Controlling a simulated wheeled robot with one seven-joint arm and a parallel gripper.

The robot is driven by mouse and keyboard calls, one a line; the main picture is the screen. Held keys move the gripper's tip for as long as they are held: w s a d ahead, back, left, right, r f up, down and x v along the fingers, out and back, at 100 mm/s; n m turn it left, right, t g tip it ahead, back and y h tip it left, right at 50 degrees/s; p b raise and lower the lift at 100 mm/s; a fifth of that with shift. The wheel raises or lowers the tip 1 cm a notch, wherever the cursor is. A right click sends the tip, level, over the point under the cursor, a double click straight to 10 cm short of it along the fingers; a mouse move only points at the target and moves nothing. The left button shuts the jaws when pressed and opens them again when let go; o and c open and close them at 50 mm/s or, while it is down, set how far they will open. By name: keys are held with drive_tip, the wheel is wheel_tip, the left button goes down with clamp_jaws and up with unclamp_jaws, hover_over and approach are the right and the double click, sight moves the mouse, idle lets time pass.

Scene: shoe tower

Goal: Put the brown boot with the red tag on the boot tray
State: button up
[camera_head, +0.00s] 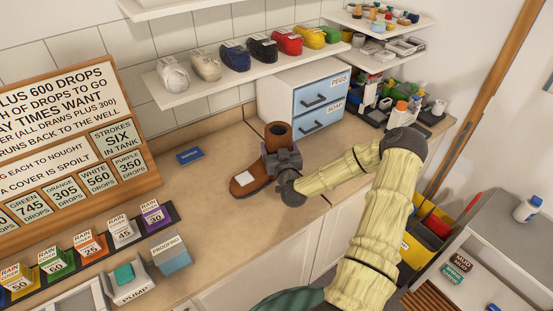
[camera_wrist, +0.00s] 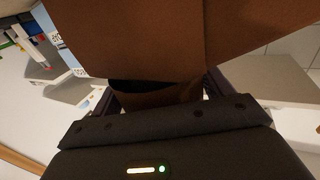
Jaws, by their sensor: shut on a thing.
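A brown boot (camera_head: 250,178) is upright at the counter's back, its toe pointing to the lower left. A white patch lies on its toe; I cannot make out a red tag. My gripper (camera_head: 281,160) is shut on the boot at the shaft, from the right. In the wrist view the brown boot (camera_wrist: 150,45) fills the upper middle, between the fingers of my gripper (camera_wrist: 160,95). I cannot tell whether the sole touches the counter. No boot tray is clearly identifiable.
A blue-fronted drawer unit (camera_head: 320,104) stands just behind the boot. A shelf (camera_head: 215,84) with several shoes hangs above. A small blue card (camera_head: 190,156) lies to the left. A blue proofing box (camera_head: 171,257) stands at front left. A slatted brown rack (camera_head: 433,290) is at lower right.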

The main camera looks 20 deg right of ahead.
drive_tip(key=shift+f, duration=0.4)
drive_tip(key=shift+f+p, duration=0.5)
drive_tip(key=shift+f, duration=1.6)
drive_tip(key=shift+f, duration=0.15)
drive_tip(key=o, duration=1.9)
drive_tip(key=shift+s, duration=0.1)
drive_tip(key=shift+o, duration=0.2)
